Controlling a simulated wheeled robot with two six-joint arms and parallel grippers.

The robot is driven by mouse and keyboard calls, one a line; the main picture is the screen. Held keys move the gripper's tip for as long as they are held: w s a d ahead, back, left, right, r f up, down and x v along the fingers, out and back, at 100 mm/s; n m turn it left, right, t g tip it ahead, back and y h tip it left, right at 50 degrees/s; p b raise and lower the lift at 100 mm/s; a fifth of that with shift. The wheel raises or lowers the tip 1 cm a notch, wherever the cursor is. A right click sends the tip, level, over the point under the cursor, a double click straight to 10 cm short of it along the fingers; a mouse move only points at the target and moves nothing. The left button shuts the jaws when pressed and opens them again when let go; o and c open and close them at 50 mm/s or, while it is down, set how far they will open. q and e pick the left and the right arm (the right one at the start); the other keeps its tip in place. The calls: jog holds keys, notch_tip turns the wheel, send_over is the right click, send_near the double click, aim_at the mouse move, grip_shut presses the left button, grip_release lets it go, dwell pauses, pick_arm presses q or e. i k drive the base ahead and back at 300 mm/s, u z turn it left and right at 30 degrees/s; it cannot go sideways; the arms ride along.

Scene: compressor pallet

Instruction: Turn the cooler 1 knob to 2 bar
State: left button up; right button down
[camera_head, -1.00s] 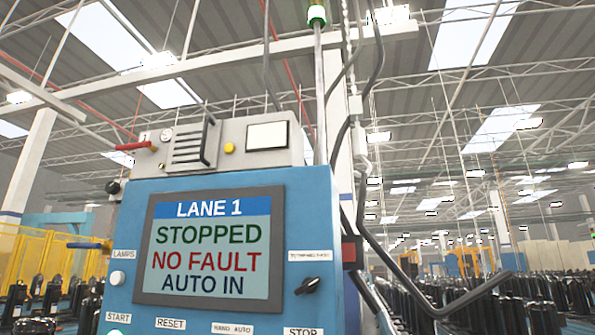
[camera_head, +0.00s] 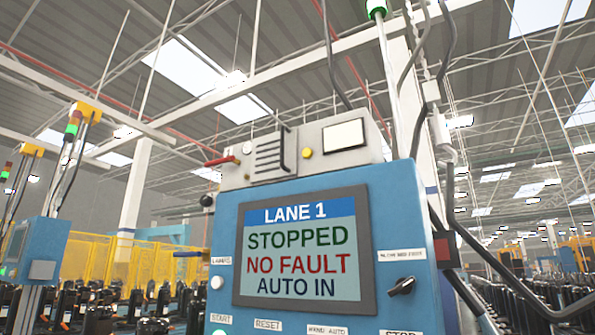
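No knob labelled cooler 1 can be made out in this view. A blue control cabinet (camera_head: 407,225) stands close in front, with a screen (camera_head: 304,250) reading LANE 1, STOPPED, NO FAULT, AUTO IN. A black rotary switch (camera_head: 401,287) sits at the right of its front, under a label too small to read surely. A grey unit (camera_head: 290,158) on top carries a yellow button (camera_head: 307,153), a small gauge-like disc (camera_head: 247,148) and a red lever (camera_head: 220,161). Neither of my grippers shows.
A second blue cabinet (camera_head: 36,250) with a signal tower (camera_head: 72,130) stands at the left. Yellow fencing (camera_head: 105,262) and several black compressors (camera_head: 100,318) lie behind. A dark bent pipe (camera_head: 500,265) runs down the right side of the near cabinet.

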aim_at(206, 200)
jog(key=u, duration=0.4)
jog(key=k, duration=0.45)
jog(key=u, duration=0.55)
jog(key=i, duration=1.75)
jog(key=u, duration=0.3)
